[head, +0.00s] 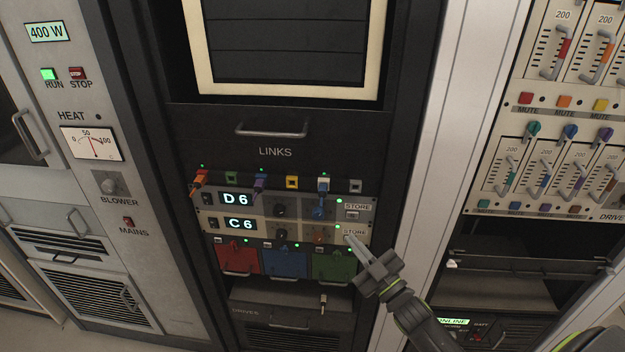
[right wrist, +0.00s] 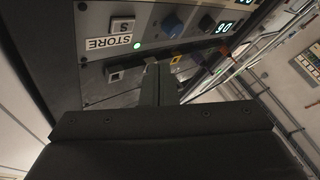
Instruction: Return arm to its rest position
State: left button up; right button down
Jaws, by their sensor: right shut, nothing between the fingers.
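My right gripper (head: 352,243) comes up from the bottom right in the head view. It is shut and empty, with its fingertips in front of the right end of the C6 panel (head: 285,226), by the lower STORE label. I cannot tell whether the tips touch the panel. The shut fingers also show in the right wrist view (right wrist: 155,80), pointing at the rack face beside a STORE label (right wrist: 108,42). My left gripper is not in view.
The D6 panel (head: 236,199) sits above, under a row of coloured plugs and sockets. Red (head: 237,257), blue (head: 285,262) and green (head: 334,263) blocks hang below. A pale rack post (head: 455,110) and a fader rack (head: 545,160) stand at right.

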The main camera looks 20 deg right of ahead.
jog(key=s+d+f+m+g+h, duration=0.1)
jog(key=s+f+m+g+h, duration=0.3)
jog(key=f, duration=0.7)
jog(key=s+d+f+g, duration=0.25)
jog(key=s+f, duration=0.25)
jog(key=f, duration=0.7)
jog(key=s+d+f+m+g+h, duration=0.15)
jog(key=s+f+g, duration=0.3)
jog(key=f, duration=0.65)
jog(key=s+a+f+m+g, duration=0.1)
jog(key=s+a+f+g, duration=0.1)
jog(key=s+f, duration=0.3)
jog(key=s+a+f+m+g, duration=0.1)
jog(key=s+f+g, duration=0.3)
jog(key=s, duration=1)
jog(key=s+a+f+m+g, duration=0.1)
jog(key=s+a+f, duration=0.3)
jog(key=s, duration=0.6)
notch_tip(320, 180, down, 2)
jog(key=shift+s+f+g, duration=0.2)
jog(key=shift+f+g, duration=0.05)
jog(key=shift+g, duration=0.65)
